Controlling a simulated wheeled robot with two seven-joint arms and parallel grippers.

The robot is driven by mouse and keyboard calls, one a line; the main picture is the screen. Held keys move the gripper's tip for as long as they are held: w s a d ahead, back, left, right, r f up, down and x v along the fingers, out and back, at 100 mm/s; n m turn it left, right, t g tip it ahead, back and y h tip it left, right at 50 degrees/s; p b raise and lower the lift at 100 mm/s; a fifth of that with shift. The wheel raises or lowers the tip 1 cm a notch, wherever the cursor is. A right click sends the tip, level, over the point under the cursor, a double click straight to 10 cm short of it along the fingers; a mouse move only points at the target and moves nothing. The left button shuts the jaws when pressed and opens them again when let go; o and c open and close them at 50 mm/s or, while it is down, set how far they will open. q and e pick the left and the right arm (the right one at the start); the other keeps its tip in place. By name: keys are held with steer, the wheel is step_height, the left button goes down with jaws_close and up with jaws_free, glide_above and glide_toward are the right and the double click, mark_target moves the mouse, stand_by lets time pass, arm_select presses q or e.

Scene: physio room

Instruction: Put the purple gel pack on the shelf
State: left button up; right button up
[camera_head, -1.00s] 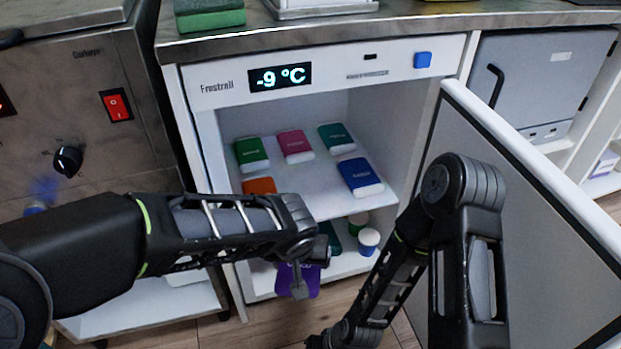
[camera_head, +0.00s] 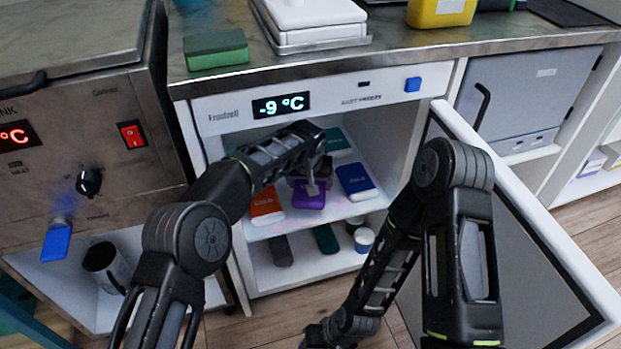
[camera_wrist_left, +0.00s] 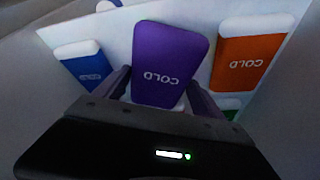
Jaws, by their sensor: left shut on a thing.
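The purple gel pack (camera_head: 308,195) is inside the open freezer, at the front of the upper shelf (camera_head: 335,211), between the orange pack (camera_head: 265,206) and the blue pack (camera_head: 356,181). My left gripper (camera_head: 310,180) is shut on it. In the left wrist view the purple pack (camera_wrist_left: 168,65) sits between the two fingers of my left gripper (camera_wrist_left: 160,95), its COLD label facing the camera. I cannot tell whether it touches the shelf. My right gripper (camera_head: 322,334) hangs low outside the freezer; its fingers are not clear.
A green pack (camera_head: 336,142) lies behind on the upper shelf; my left arm hides others. The lower shelf holds a grey pack (camera_head: 281,250), a dark green pack (camera_head: 326,238) and small tubs (camera_head: 364,240). The open door (camera_head: 530,225) stands right, behind my right arm.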

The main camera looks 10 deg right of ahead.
arm_select(q)
steer(key=shift+w+d+p, duration=0.15)
steer(key=shift+w+p, duration=0.05)
steer(key=shift+w, duration=0.35)
steer(key=shift+w+d+p, duration=0.15)
steer(key=shift+w+p, duration=0.05)
steer(key=shift+w, duration=0.3)
steer(key=shift+f+b, duration=1.15)
steer(key=shift+f, duration=0.5)
steer(key=shift+f, duration=0.1)
steer(key=shift+f, duration=0.1)
steer(key=o, duration=1.7)
